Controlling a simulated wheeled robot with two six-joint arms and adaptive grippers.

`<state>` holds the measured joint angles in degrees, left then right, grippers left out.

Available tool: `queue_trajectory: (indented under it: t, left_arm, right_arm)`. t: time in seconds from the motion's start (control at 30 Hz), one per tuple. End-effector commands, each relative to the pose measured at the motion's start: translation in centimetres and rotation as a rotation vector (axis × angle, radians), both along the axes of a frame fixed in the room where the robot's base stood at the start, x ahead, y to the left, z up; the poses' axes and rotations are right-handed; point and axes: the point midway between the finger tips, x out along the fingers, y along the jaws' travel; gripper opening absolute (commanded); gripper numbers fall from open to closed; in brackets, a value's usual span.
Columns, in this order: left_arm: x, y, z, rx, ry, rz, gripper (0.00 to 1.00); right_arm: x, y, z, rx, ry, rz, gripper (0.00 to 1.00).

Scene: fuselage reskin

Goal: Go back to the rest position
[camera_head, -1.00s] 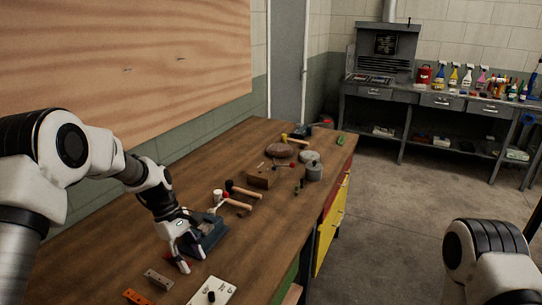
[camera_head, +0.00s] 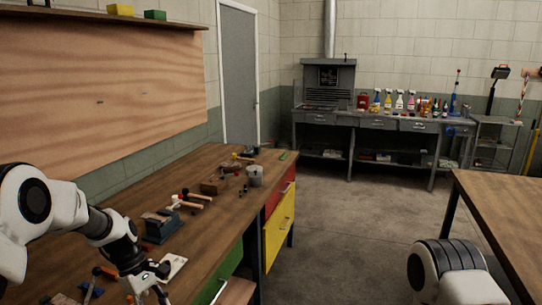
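My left arm comes in from the left over the workbench (camera_head: 205,248). My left gripper (camera_head: 152,290) is at the bottom of the head view, low over the front part of the bench, near a white card (camera_head: 172,266). Its fingers are small and partly cut off, so I cannot tell whether they are open or shut. A blue-grey tool block (camera_head: 160,226) stands on the bench beyond it, apart from the gripper. Of my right arm only a white and black link shows at the bottom right; the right gripper is out of view.
Hammers (camera_head: 192,198), a wooden block (camera_head: 214,187) and a grey pot (camera_head: 255,176) lie farther along the bench. A second wooden table (camera_head: 500,212) stands at the right. A metal bench (camera_head: 400,124) with spray bottles is at the back. The floor (camera_head: 350,225) between is clear.

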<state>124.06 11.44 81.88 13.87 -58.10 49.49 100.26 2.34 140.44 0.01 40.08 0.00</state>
Motion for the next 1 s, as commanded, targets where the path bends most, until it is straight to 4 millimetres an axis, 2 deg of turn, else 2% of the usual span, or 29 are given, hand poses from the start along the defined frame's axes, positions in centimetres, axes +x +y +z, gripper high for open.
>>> queue_trajectory:
  t: [0.03, 0.17, 0.27, 0.37, 0.47, 0.57, 0.6, 0.7, 0.8, 0.83, 0.9, 1.0]
  left_arm:
    - [-0.7, -0.2, -1.4, 0.002, 0.028, -0.005, 0.43]
    - [-3.5, -0.9, -4.4, 0.005, 0.114, -0.022, 0.43]
    - [-6.2, -1.4, -6.9, 0.014, 0.186, -0.04, 0.43]
    - [-9.4, -1.7, -9.7, 0.03, 0.247, -0.06, 0.43]
    - [-13.4, -2.0, -13.1, 0.052, 0.293, -0.103, 0.43]
    - [-19.3, -2.1, -17.2, 0.082, 0.316, -0.192, 0.43]
    - [-22.3, -2.0, -18.9, 0.093, 0.315, -0.249, 0.43]
    - [-30.3, -1.5, -22.2, 0.109, 0.251, -0.46, 0.43]
    - [-34.9, -1.1, -23.0, 0.109, 0.1, -0.692, 0.43]
    - [-35.4, -1.1, -22.8, 0.111, 0.043, -0.756, 0.43]
    - [-35.2, -1.1, -22.3, 0.126, -0.1, -0.886, 0.43]
    - [-33.1, -1.2, -22.1, 0.167, -0.278, -1.02, 0.43]
  right_arm:
    - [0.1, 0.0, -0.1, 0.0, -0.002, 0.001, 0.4]
    - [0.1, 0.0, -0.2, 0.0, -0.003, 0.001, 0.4]
    - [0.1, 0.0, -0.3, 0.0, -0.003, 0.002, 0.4]
    - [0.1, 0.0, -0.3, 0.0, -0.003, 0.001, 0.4]
    - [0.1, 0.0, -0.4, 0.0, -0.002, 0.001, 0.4]
    - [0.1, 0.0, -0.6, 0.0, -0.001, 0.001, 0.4]
    - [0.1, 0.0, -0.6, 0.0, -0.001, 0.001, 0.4]
    - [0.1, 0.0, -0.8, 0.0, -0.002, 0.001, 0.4]
    - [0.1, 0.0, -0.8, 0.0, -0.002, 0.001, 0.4]
    - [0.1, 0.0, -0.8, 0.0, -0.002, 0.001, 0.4]
    - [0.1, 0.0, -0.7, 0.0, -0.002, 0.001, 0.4]
    - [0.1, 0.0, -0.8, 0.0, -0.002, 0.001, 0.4]
